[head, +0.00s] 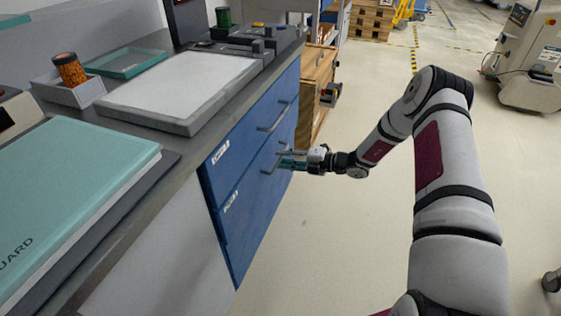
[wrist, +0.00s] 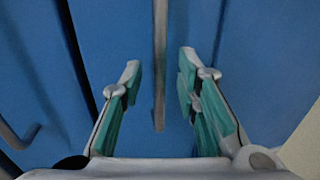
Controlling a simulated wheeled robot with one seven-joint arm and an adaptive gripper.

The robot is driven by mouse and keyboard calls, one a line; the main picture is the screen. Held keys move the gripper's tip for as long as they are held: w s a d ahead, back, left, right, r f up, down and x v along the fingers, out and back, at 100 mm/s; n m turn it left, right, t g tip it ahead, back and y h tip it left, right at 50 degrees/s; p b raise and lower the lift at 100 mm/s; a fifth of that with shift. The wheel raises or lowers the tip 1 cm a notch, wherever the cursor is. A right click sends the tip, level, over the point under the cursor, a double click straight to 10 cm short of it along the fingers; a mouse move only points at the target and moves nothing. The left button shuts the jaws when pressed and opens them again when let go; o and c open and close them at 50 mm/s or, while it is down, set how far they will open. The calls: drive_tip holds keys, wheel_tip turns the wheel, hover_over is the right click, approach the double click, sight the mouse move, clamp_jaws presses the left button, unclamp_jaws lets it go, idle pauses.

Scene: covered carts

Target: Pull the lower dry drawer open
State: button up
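The lower drawer (head: 250,200) is a blue front with a white label, below a similar upper drawer (head: 235,148). Both look closed. The lower drawer's bar handle (head: 268,170) is partly hidden by my gripper (head: 290,160), which is at the drawer front. In the wrist view, my gripper (wrist: 158,75) is open, its teal-padded fingers spread wide. The grey handle (wrist: 160,60) runs vertically in that picture between the two fingers, with a gap on each side. I cannot tell how deep the handle sits between them.
The upper drawer's handle (head: 275,117) is above my gripper, and a handle also shows at left in the wrist view (wrist: 18,135). The counter (head: 150,190) overhangs the drawers. A wooden crate stack (head: 315,85) stands just beyond. The floor (head: 330,240) right of the drawers is clear.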

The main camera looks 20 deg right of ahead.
drive_tip(key=shift+x, duration=0.95)
clamp_jaws()
drive_tip(key=f+p+v, duration=0.1)
drive_tip(key=f+v, duration=0.2)
drive_tip(key=v, duration=1.3)
drive_tip(key=d+f+v, duration=0.1)
drive_tip(key=f+v, duration=0.2)
drive_tip(key=v, duration=1.3)
drive_tip(key=shift+s+d+f+p, duration=0.15)
drive_tip(key=shift+s+f+p, duration=0.2)
drive_tip(key=shift+s, duration=0.1)
unclamp_jaws()
